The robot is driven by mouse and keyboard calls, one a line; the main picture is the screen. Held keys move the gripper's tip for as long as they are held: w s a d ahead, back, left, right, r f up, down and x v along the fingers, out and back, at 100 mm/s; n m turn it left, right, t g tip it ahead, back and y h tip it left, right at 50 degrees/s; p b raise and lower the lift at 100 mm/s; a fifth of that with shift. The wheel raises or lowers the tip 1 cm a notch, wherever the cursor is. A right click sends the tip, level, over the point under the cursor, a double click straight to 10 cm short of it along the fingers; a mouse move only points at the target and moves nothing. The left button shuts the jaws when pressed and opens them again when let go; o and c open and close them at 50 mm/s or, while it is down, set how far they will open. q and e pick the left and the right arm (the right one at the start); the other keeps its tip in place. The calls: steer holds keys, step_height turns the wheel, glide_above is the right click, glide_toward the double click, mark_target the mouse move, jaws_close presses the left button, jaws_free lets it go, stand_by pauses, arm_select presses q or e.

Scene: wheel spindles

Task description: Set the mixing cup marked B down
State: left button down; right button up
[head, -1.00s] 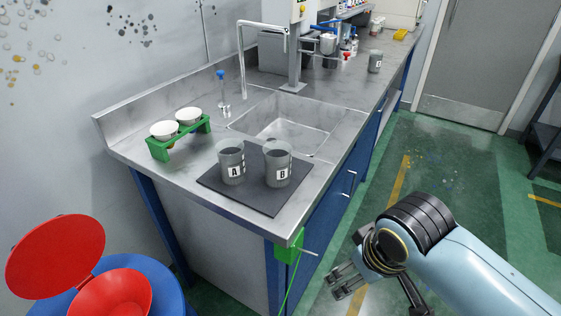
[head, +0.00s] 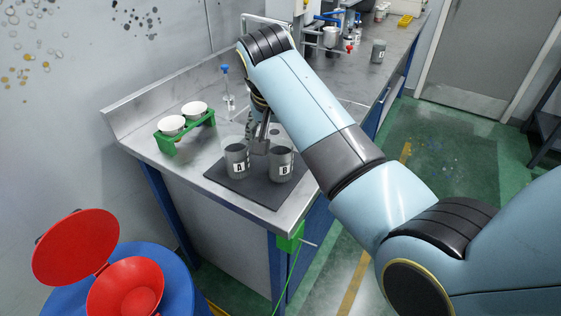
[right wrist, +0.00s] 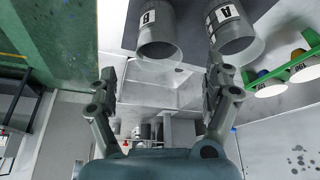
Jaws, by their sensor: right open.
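The grey mixing cup marked B (head: 281,166) stands upright on a dark square mat (head: 262,195) at the near corner of the bench. The matching cup marked A (head: 236,161) stands to its left on the same mat. My right gripper (head: 259,137) is just behind and above the two cups, partly hidden by my arm. In the right wrist view my right gripper (right wrist: 160,88) is open and empty, with cup B (right wrist: 158,38) ahead of the fingers and cup A (right wrist: 232,28) to its right; it appears apart from both. My left gripper is out of view.
A green rack (head: 184,134) with white bowls stands left of the mat, near a blue-topped stand (head: 227,85). The sink is mostly hidden by my arm. Another grey labelled cup (head: 378,52) stands far back on the bench. A red-lidded blue bin (head: 120,290) is at lower left.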

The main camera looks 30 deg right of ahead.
mark_target(280, 149)
steer(key=x, duration=0.7)
steer(key=shift+d+p, duration=0.2)
steer(key=shift+p, duration=0.2)
steer(key=shift+c, duration=0.2)
steer(key=c, duration=1.2)
steer(key=shift+r, duration=0.15)
